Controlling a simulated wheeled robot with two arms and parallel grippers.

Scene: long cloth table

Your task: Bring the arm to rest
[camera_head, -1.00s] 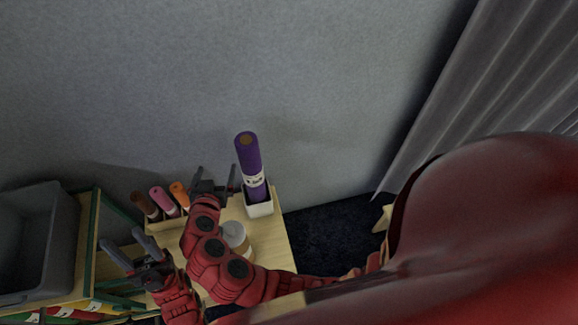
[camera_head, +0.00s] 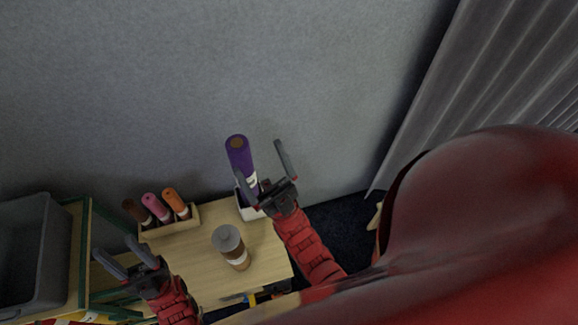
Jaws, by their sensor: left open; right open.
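My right gripper (camera_head: 268,168) is open and empty in the head view, in front of a purple roll (camera_head: 238,152) that stands upright in a small white holder (camera_head: 250,212). The gripper covers part of the roll and holder; whether it touches them I cannot tell. My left gripper (camera_head: 118,256) is open and empty at the lower left, beside the left end of the wooden table (camera_head: 265,254).
A wooden box (camera_head: 172,229) with brown, pink and orange rolls stands at the table's back left. A grey-lidded jar (camera_head: 231,246) stands mid-table. A grey bin (camera_head: 33,255) is at far left. A wall (camera_head: 220,70) rises behind; a grey curtain (camera_head: 480,85) hangs right.

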